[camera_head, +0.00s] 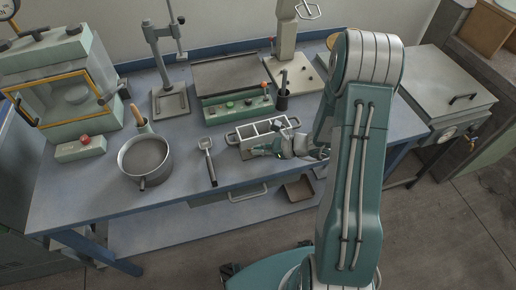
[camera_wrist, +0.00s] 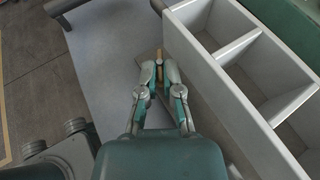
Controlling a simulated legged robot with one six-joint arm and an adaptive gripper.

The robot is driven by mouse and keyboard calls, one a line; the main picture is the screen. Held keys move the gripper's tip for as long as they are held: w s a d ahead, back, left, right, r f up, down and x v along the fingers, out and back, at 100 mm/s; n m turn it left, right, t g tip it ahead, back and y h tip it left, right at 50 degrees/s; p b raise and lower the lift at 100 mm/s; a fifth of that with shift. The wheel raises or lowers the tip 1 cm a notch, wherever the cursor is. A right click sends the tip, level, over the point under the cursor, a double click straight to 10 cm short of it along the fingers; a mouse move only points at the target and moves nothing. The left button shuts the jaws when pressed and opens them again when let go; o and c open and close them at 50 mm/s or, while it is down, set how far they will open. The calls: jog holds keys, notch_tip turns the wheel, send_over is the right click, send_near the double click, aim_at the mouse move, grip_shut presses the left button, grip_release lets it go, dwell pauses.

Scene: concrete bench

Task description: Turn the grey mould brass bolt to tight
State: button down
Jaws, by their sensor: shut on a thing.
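The grey mould (camera_head: 268,136) is an open box with three compartments in a row, lying on the blue bench. In the wrist view its long side wall (camera_wrist: 205,75) runs down the right of my gripper. My gripper (camera_wrist: 159,68) is beside that wall, with its fingers closed in on a small brass bolt (camera_wrist: 159,56). Only a thin part of the bolt shows between the fingertips. How tight the bolt sits cannot be told.
A metal trowel or scraper (camera_head: 209,162) lies left of my gripper, and a steel pot (camera_head: 145,158) stands further left. Behind the mould are a green control box (camera_head: 238,108) and a black holder (camera_head: 283,100). The bench's front edge is close to my gripper.

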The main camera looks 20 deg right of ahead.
jog(key=m+t+h, duration=0.2)
jog(key=m+t, duration=0.1)
jog(key=m+t+h, duration=0.1)
jog(key=m, duration=0.1)
jog(key=shift+s+a+t+h, duration=0.3)
jog(key=shift+s+a+h, duration=0.05)
jog(key=shift+h, duration=0.05)
jog(key=shift+s+a+m+t+h, duration=0.1)
jog(key=shift+a+m+t+h, duration=0.1)
jog(key=shift+m+t+h, duration=1.2)
jog(key=shift+m+g+h, duration=0.3)
jog(key=shift+m+h, duration=0.2)
jog(key=shift+h, duration=0.1)
jog(key=c, duration=1.1)
grip_release()
jog(key=shift+d+y, duration=0.1)
jog(key=shift+y, duration=0.2)
